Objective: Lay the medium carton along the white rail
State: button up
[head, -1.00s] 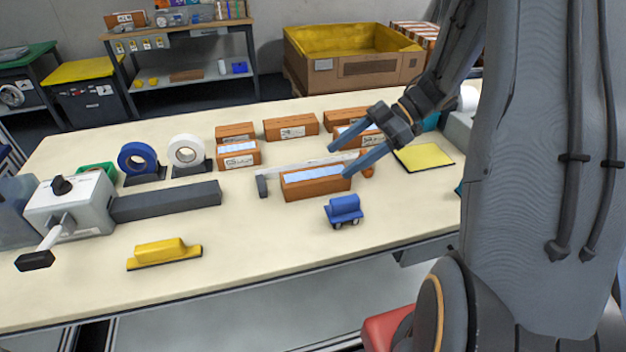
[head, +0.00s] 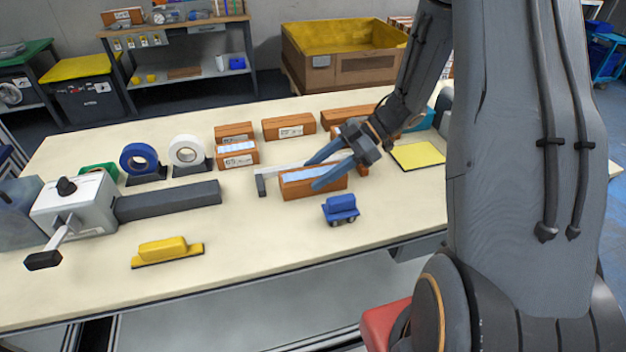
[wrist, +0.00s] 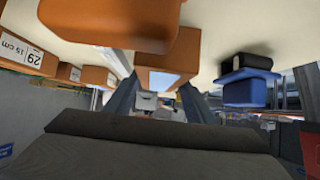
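The white rail (head: 272,169) lies on the table with a dark block at its left end; its right part is hidden behind my gripper. An orange-brown carton (head: 296,191) with a pale top label lies just in front of the rail, roughly along it. Its size relative to the other cartons is hard to judge, so I cannot be sure it is the medium one. My gripper (head: 312,175) is open, its blue-grey fingers over and around this carton, with no visible grip. In the wrist view, a carton (wrist: 163,62) shows between the spread fingers.
Several other cartons stand behind the rail, including one at the back (head: 288,128). A blue wheeled block (head: 341,210) sits close in front. A yellow pad (head: 417,156) lies right, tape rolls (head: 187,152) left. The front middle of the table is clear.

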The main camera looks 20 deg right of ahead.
jog(key=c, duration=0.9)
jog(key=shift+r, duration=0.15)
